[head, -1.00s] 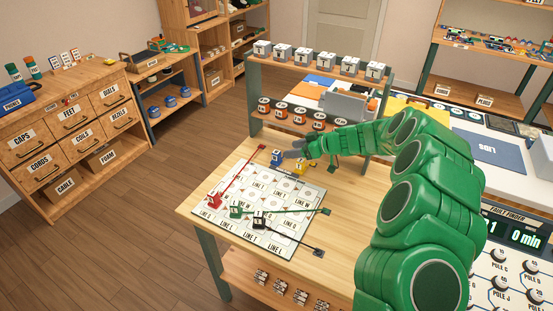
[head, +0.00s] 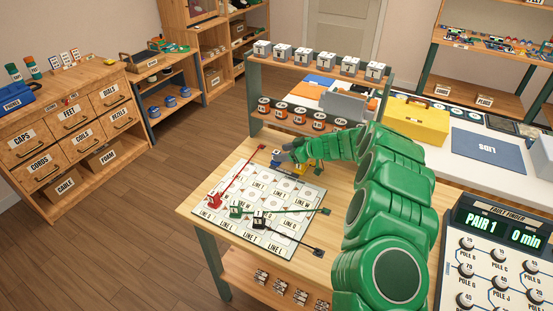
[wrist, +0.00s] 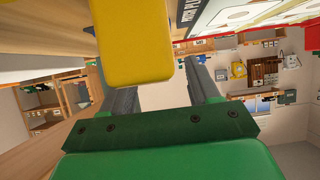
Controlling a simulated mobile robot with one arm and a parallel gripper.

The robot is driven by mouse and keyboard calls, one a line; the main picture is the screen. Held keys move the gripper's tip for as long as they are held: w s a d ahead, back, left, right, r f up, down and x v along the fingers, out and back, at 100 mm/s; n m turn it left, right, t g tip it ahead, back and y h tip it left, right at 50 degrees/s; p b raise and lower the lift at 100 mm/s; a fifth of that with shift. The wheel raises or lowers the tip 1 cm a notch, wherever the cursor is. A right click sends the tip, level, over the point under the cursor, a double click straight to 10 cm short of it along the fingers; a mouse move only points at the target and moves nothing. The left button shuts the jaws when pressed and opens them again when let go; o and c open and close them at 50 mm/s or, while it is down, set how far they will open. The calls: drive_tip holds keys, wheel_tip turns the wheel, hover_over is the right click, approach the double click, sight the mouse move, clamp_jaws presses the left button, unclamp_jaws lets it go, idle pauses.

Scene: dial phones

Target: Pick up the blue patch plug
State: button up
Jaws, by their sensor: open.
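The blue patch plug (head: 276,161) stands at the back edge of the white line board (head: 247,248) in the head view, partly covered by my gripper. My gripper (head: 284,155) is open, with its grey fingers beside and just above the plug; I cannot tell whether they touch it. The wrist view shows the two fingers of my gripper (wrist: 163,92) spread apart with nothing clearly between them. A yellow plug (wrist: 133,45) fills the upper middle of the wrist view, close to the left finger. The blue plug is not clearly visible there.
A red plug (head: 214,200), a green plug (head: 236,210) and a black plug (head: 259,220) with cords sit on the board. A rack (head: 305,124) with orange-and-black items stands behind. The table's front right (head: 318,268) has bare room.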

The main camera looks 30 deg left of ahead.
drive_tip(key=shift+x, duration=1.2)
drive_tip(key=shift+r, duration=0.1)
clamp_jaws()
